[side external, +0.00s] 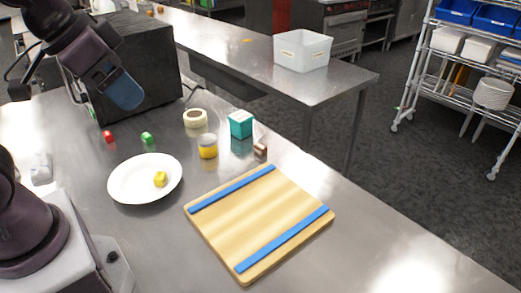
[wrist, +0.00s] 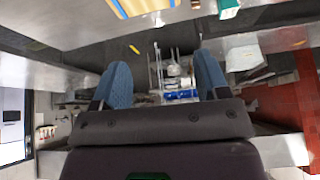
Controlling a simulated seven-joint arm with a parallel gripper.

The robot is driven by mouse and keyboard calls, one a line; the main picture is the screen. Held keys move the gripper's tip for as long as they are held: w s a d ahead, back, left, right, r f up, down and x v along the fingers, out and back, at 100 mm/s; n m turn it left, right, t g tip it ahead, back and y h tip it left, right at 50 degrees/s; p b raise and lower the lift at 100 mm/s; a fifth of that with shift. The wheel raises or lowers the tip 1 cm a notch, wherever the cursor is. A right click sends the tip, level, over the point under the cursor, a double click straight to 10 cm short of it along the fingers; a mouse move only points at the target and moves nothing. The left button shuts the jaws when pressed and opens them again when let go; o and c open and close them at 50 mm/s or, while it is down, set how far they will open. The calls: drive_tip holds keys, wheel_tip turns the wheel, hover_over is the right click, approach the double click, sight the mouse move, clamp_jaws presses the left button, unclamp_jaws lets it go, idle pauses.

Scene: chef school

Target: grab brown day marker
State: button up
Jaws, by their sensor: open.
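A small brown block (side external: 260,151) with a paler patch, the likely brown day marker, sits on the steel counter just in front of the teal box and above the cutting board's top corner in the side view. I cannot pick it out surely in the wrist view. My gripper (side external: 125,92) is raised at the upper left in the side view, in front of a dark box and well away from the brown block. In the wrist view its two blue fingers (wrist: 160,75) are spread apart with nothing between them.
A teal box (side external: 240,125), a yellow-banded jar (side external: 207,147) and a tape roll (side external: 195,118) stand near the brown block. The cutting board (side external: 245,220) has blue strips.

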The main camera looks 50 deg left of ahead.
drive_tip(key=w+a+f+m+t, duration=0.15)
drive_tip(key=w+f+m, duration=0.4)
drive_tip(key=w, duration=0.65)
drive_tip(key=w+a+f+m+y, duration=0.3)
drive_tip(key=w+a+f+m, duration=0.2)
drive_tip(key=w+f+m, duration=0.45)
drive_tip(key=m+t, duration=0.6)
drive_tip(key=m, duration=1)
approach(259, 146)
drive_tip(key=shift+s+a+r+g, duration=0.15)
drive_tip(key=shift+s+a+r, duration=0.2)
drive_tip(key=shift+s+r, duration=0.25)
drive_tip(key=shift+s+a+r+g, duration=0.1)
drive_tip(key=shift+s+a+r, duration=0.2)
drive_tip(key=shift+s+r, duration=0.2)
drive_tip(key=m, duration=0.1)
drive_tip(key=f+m+h, duration=0.1)
drive_tip(key=shift+d+m, duration=0.2)
drive_tip(key=shift+m, duration=0.1)
drive_tip(key=shift+w+f+m+t+h, duration=0.1)
drive_tip(key=shift+f+m+t+h, duration=0.1)
drive_tip(key=shift+m+t+h, duration=0.15)
drive_tip(key=x, duration=1.2)
drive_tip(key=shift+w+f, duration=0.1)
drive_tip(key=shift+w, duration=0.15)
